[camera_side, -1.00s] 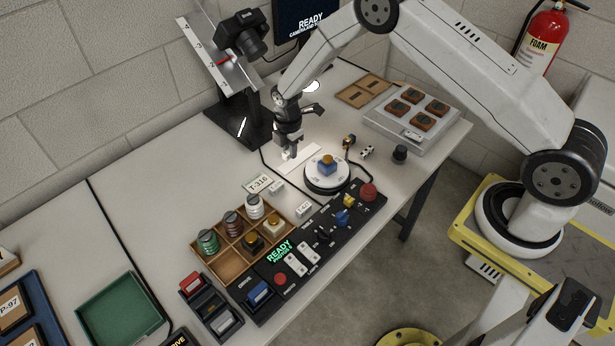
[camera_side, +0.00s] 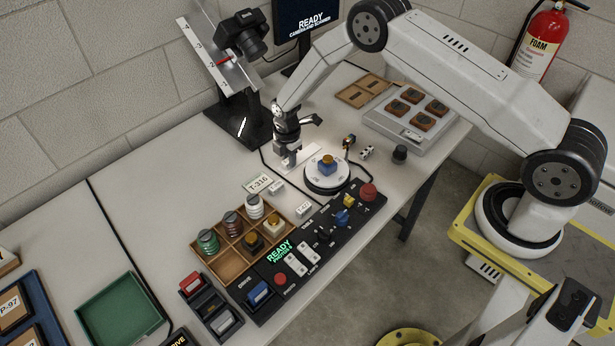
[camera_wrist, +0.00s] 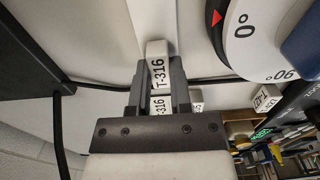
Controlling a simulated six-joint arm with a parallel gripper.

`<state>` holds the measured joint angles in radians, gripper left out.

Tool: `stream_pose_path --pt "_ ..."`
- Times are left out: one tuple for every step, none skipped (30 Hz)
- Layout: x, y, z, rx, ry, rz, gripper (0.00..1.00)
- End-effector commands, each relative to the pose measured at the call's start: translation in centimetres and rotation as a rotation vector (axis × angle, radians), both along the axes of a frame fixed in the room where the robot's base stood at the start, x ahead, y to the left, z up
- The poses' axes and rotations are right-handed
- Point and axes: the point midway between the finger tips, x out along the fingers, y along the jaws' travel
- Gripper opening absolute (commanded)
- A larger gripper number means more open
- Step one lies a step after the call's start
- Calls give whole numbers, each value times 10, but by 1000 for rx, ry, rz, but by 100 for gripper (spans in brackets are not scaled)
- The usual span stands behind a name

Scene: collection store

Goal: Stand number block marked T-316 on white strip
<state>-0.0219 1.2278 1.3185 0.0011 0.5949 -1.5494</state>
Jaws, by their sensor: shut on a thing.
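The number block marked T-316 (camera_wrist: 158,72) is white with black lettering and sits between the fingertips in the wrist view. My gripper (camera_side: 289,157) is shut on it; it also shows in the wrist view (camera_wrist: 158,80). The white strip (camera_side: 311,151) lies on the bench behind the round turntable. In the side view the gripper is low at the strip's left end. I cannot tell whether the block touches the strip. A card marked T-316 (camera_side: 258,183) lies flat on the bench, partly hidden between the fingers in the wrist view.
The turntable (camera_side: 327,183) with a blue and yellow piece stands close on the right. Two other small white blocks (camera_side: 277,187) (camera_side: 303,210) are in front. A dark camera stand (camera_side: 237,122) is behind left. A wooden compartment tray (camera_side: 213,262) and a black control panel (camera_side: 263,297) lie nearer.

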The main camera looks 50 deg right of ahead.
Motion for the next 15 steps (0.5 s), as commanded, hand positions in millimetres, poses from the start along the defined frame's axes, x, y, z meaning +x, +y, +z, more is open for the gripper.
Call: stream_pose_path --pt "0 0 -1 0 0 0 0" --pt "0 0 -2 0 0 0 0" --pt "0 0 -3 0 0 0 0" --pt "0 0 -2 0 0 0 34" --pt "0 0 -2 0 0 0 44" --pt "0 0 -2 0 0 0 56" --pt "0 0 -2 0 0 0 60" --pt "0 0 -2 0 0 0 60" --pt "0 0 -2 0 0 0 60" --pt "0 0 -2 0 0 0 60" --pt "0 0 -2 0 0 0 60" --pt "0 0 -2 0 0 0 60" --pt "0 0 -2 0 0 0 60" --pt "0 0 -2 0 0 0 60" --pt "0 0 -2 0 0 0 60"
